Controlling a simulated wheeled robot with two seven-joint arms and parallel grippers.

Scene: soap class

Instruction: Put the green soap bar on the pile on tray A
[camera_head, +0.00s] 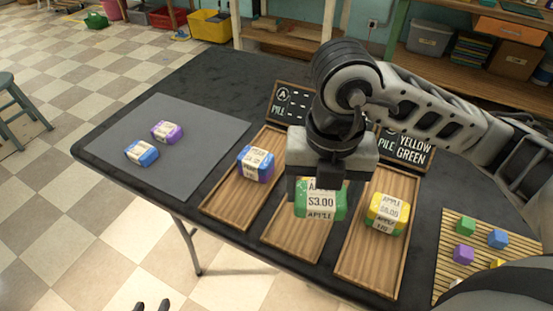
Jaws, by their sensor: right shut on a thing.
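My right gripper (320,190) is shut on the green soap bar (312,212), which has a paper label reading $3.00 and APPLE. The bar is over the middle wooden tray (290,243); I cannot tell its height above it. The left wooden tray (228,202) stands before a black sign with a circled A (291,102). It holds labelled blue and purple soap (256,164). The right wooden tray (365,268) holds labelled yellow soap over green (387,213).
A grey mat (170,180) at the left holds a blue soap bar (142,153) and a purple one (167,132). A slatted board (450,233) with small coloured cubes lies at the right. A sign reading YELLOW GREEN (406,150) is partly hidden by my right arm.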

